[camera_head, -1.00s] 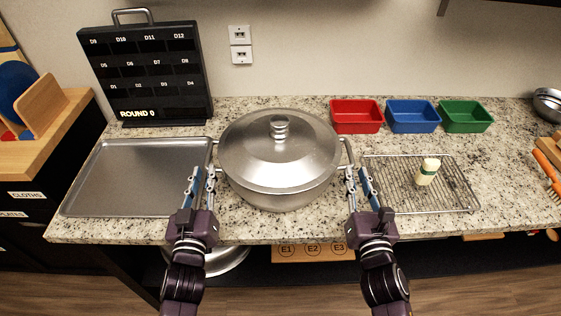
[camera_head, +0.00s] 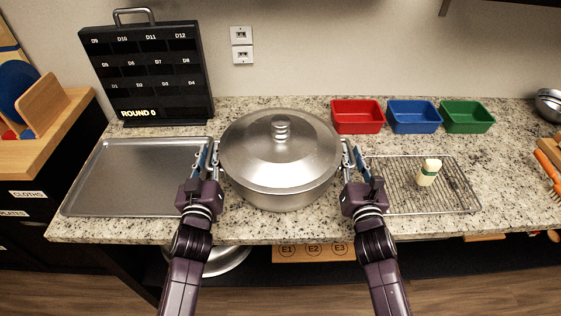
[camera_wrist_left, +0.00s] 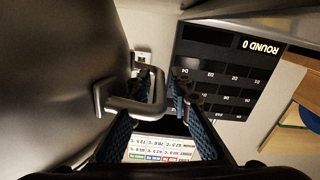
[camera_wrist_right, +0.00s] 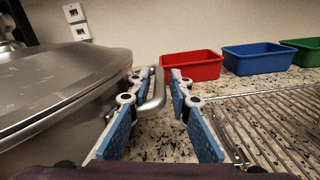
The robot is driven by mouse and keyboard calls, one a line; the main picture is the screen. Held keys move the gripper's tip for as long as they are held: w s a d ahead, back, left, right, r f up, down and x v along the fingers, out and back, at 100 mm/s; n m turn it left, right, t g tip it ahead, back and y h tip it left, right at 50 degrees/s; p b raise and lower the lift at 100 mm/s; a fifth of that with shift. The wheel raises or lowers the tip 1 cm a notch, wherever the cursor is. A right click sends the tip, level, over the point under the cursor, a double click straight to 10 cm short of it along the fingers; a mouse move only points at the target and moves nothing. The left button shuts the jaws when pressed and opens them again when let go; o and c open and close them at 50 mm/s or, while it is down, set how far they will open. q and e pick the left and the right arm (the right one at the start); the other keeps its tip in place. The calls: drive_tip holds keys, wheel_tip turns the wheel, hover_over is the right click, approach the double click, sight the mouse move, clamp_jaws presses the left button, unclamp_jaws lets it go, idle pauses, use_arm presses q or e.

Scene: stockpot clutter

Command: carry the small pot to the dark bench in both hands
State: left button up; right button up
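A silver lidded pot (camera_head: 281,165) stands upright on the speckled counter, between my grippers. It is the only complete pot in view. My left gripper (camera_head: 207,163) is at its left handle; in the left wrist view the handle (camera_wrist_left: 150,97) lies between the open fingers. My right gripper (camera_head: 353,161) is at its right handle; in the right wrist view the handle (camera_wrist_right: 154,95) lies between the open fingers, with gaps visible. A dark low surface (camera_head: 420,268) runs below the counter; I cannot tell whether it is the dark bench.
A metal tray (camera_head: 130,180) lies left of the pot, a wire rack (camera_head: 440,200) with a small bottle (camera_head: 428,173) right. A black board (camera_head: 150,75) stands behind. Red (camera_head: 357,118), blue (camera_head: 413,118) and green (camera_head: 467,118) bins line the back. A partly hidden metal vessel (camera_head: 225,262) sits below.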

use_arm(q)
clamp_jaws()
use_arm(e)
clamp_jaws()
use_arm(q)
drive_tip(key=shift+w+r, duration=0.15)
drive_tip(key=shift+r, duration=0.15)
use_arm(e)
drive_tip(key=shift+w+r, duration=0.15)
drive_tip(key=shift+r, duration=0.15)
use_arm(q)
drive_tip(key=shift+r, duration=0.15)
use_arm(e)
drive_tip(key=shift+r, duration=0.1)
